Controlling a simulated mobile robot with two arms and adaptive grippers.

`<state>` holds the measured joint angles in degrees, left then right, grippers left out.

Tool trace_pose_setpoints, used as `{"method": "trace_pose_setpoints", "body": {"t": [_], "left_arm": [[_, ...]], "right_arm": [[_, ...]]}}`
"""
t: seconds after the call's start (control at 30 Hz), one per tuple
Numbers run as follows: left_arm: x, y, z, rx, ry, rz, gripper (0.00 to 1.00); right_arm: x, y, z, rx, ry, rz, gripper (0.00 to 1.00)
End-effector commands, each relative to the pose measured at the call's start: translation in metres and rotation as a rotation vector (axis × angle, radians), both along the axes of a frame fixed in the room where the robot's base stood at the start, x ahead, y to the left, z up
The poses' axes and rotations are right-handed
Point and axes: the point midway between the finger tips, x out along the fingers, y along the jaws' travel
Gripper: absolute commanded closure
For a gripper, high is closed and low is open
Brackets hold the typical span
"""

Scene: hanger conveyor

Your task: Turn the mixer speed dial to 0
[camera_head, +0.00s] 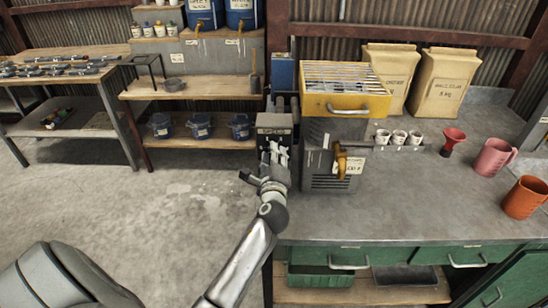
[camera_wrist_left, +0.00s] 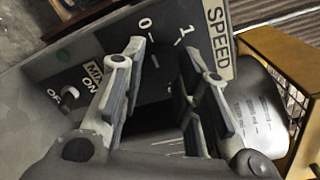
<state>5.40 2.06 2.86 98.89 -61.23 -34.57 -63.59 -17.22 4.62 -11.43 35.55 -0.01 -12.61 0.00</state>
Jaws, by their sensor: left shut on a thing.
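The dark control box (camera_head: 275,126) with the mixer controls stands at the left end of the grey workbench. In the left wrist view its panel (camera_wrist_left: 158,28) carries a white SPEED label (camera_wrist_left: 218,40), marks 0 and 1, and a small ON/OFF switch (camera_wrist_left: 69,97). My left gripper (camera_head: 273,153) is at the front of this box. In the left wrist view its fingers (camera_wrist_left: 162,85) straddle the dark speed dial, just below the marks. The dial is mostly hidden by the fingers and shadow, so its pointer setting cannot be read. My right gripper is not in view.
Right of the box stands a grey machine with a yellow top (camera_head: 346,103) and a tap (camera_head: 346,160). Small cups (camera_head: 399,137), a red funnel (camera_head: 452,141) and jugs (camera_head: 495,157) stand farther right. The front of the workbench (camera_head: 400,205) is clear.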

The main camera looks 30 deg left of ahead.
Motion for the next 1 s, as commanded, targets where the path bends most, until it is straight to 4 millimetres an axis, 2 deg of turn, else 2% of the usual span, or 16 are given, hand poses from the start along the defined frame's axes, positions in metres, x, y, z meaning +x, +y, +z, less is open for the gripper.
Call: {"method": "trace_pose_setpoints", "body": {"t": [0.4,0.43,0.6,1.0], "left_arm": [[-0.0002,-0.0006,-0.0014,-0.01,-0.001,0.0,0.95],[-0.0002,-0.0006,-0.0014,-0.01,-0.001,0.0,0.7],[-0.0001,-0.0005,-0.0011,-0.008,-0.002,0.0,0.48],[-0.0041,-0.0031,-0.001,-0.007,-0.002,-0.001,0.48]], "right_arm": [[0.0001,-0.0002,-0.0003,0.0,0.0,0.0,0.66],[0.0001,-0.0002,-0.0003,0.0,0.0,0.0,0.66],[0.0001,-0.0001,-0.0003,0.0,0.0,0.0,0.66],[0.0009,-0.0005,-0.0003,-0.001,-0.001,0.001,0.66]]}}
